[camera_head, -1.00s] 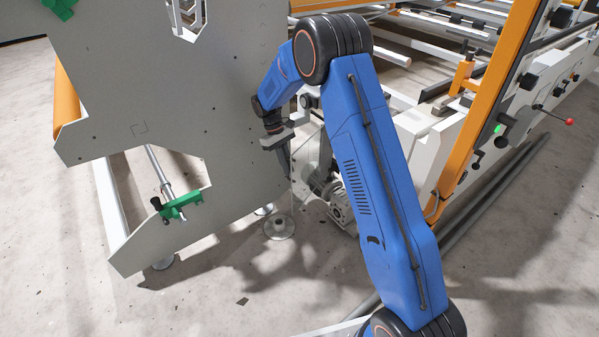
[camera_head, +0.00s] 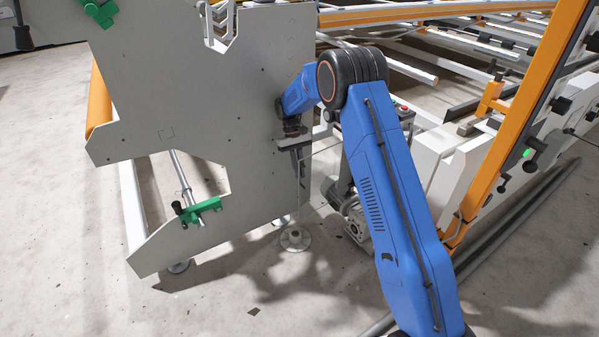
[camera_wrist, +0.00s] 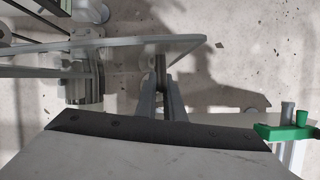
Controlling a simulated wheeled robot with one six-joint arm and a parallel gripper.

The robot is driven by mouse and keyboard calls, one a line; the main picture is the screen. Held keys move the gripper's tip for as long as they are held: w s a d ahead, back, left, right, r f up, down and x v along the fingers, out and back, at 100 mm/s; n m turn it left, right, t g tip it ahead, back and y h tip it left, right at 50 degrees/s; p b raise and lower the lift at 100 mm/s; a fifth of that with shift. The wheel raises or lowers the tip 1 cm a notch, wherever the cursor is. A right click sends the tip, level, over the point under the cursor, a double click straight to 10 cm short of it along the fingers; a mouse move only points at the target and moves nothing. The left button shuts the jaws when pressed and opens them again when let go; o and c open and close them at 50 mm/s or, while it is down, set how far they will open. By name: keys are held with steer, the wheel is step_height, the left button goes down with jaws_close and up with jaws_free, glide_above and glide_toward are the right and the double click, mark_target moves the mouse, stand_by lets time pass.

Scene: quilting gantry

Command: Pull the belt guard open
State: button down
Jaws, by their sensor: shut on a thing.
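The belt guard (camera_wrist: 120,46) shows in the wrist view as a thin grey plate with a rounded end, seen nearly edge-on across the upper left. My gripper (camera_wrist: 161,78) is shut on a small dark post, apparently the guard's handle, close to the plate's rounded end. In the head view my gripper (camera_head: 298,172) is beside the right edge of the big grey side plate (camera_head: 180,100). There my wrist and fingers cover the grip, and the guard is hard to make out. I cannot tell how far it stands open.
A motor (camera_head: 358,218) sits low to the right of the gripper. A green clamp (camera_head: 203,210) is on the side plate's lower left. An orange upright (camera_head: 500,150) and white machine frame stand at the right. Bare floor (camera_head: 260,285) lies in front.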

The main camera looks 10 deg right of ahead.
steer(key=c, duration=1.9)
jaws_free()
steer(key=shift+o, duration=0.2)
step_height(320, 180, up, 10)
